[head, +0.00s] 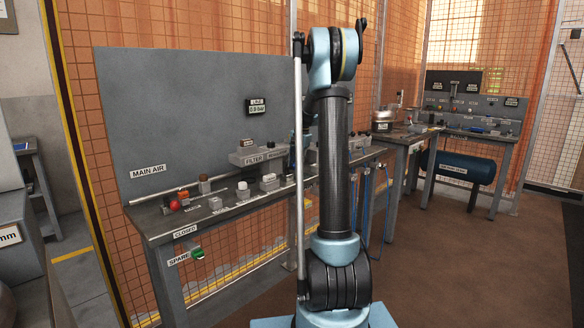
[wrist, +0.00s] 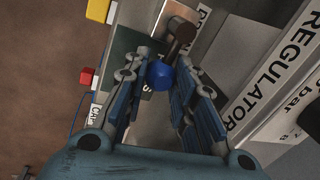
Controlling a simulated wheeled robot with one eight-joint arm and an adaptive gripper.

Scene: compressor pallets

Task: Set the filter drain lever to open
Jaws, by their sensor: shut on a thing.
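In the wrist view, a small lever has a round blue knob (wrist: 160,76) and a dark brownish arm (wrist: 181,32) leading up from it. My gripper (wrist: 163,70) has its two fingers on either side of the blue knob and is shut on it. The lever's own label is not readable, so its open and closed marks cannot be told. In the head view, the filter block with its FILTER label (head: 253,160) stands on the bench, left of my arm. My arm hides most of my gripper and the lever there.
The wrist view shows a REGULATOR label (wrist: 272,65) on the right and a yellow block (wrist: 100,10) and a red block (wrist: 87,76) on the left. The bench (head: 160,229) carries a red knob (head: 174,205) and several fittings. A grey MAIN AIR panel (head: 180,110) stands behind it.

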